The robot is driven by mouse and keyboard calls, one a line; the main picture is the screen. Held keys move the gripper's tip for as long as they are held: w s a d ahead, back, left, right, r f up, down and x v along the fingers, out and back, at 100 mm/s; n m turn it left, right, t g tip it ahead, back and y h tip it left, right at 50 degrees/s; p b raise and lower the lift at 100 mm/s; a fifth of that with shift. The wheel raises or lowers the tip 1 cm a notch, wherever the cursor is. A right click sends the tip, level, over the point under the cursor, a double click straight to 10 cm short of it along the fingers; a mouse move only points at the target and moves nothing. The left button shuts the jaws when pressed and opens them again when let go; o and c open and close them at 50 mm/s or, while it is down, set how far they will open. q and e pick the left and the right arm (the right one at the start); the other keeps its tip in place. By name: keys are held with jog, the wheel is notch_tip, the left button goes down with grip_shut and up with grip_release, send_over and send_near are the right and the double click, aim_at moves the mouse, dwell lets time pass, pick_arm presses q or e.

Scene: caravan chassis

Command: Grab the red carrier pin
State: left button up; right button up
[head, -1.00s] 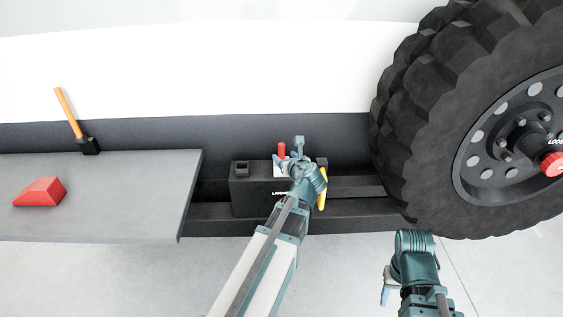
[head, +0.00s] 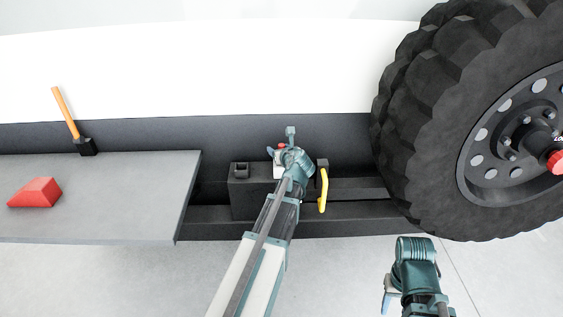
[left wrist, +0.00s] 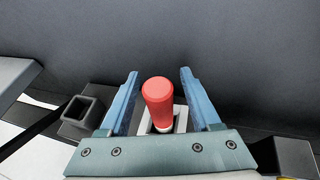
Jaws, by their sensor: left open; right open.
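The red carrier pin (left wrist: 158,97) stands upright in a pale square socket (left wrist: 180,118) in the left wrist view. My left gripper (left wrist: 158,76) is open, with one blue finger on each side of the pin and a gap to both. In the head view my left gripper (head: 280,150) is over the black carrier box (head: 240,198), and only a bit of the pin (head: 281,145) shows beside it. My right gripper (head: 388,295) is low at the right, below the wheel, away from the pin; its fingers are partly hidden.
A yellow handle (head: 323,190) is just right of my left gripper. An empty square socket (left wrist: 78,110) is to the left. A grey shelf (head: 120,205) holds a red wedge (head: 36,192) and a mallet (head: 72,122). A large wheel (head: 410,130) stands at right.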

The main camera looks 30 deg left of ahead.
pick_arm(q)
jog(key=shift+a, duration=0.1)
jog(key=shift+c, duration=0.5)
grip_shut()
